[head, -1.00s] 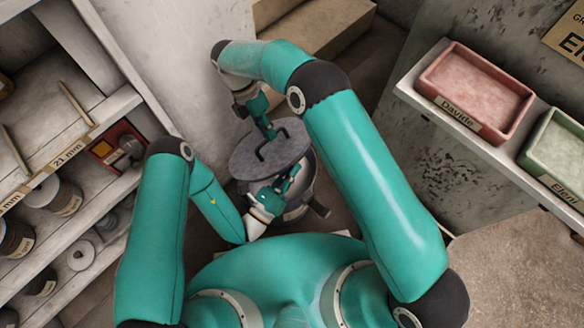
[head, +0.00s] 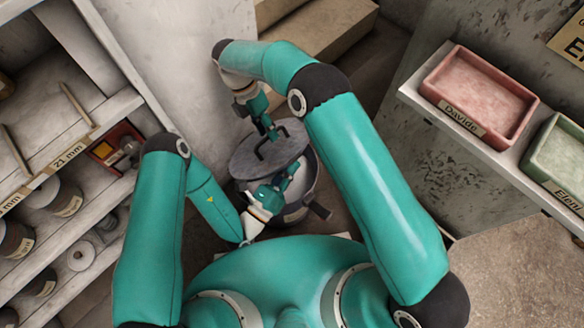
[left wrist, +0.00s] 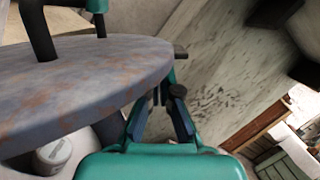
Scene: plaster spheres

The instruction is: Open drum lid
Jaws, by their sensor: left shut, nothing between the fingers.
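The drum lid (head: 250,165) is a grey disc with rusty patches and a black arched handle (head: 262,146). It sits up and left of the drum (head: 316,193), whose pale inside shows past the lid's edge. My right gripper (head: 272,133) is at the handle from above; its fingers are too small to tell whether they grip. My left gripper (head: 290,178) is shut and empty at the lid's lower right edge, over the drum opening. The left wrist view shows the lid (left wrist: 85,85) edge-on, with the left fingertips (left wrist: 166,98) close beside its rim; contact is unclear.
Shelves (head: 75,150) with spools and jars stand at the left. A ledge at the right holds a red tray (head: 478,90) and a green tray (head: 560,160). Large blocks (head: 320,30) lie behind the drum.

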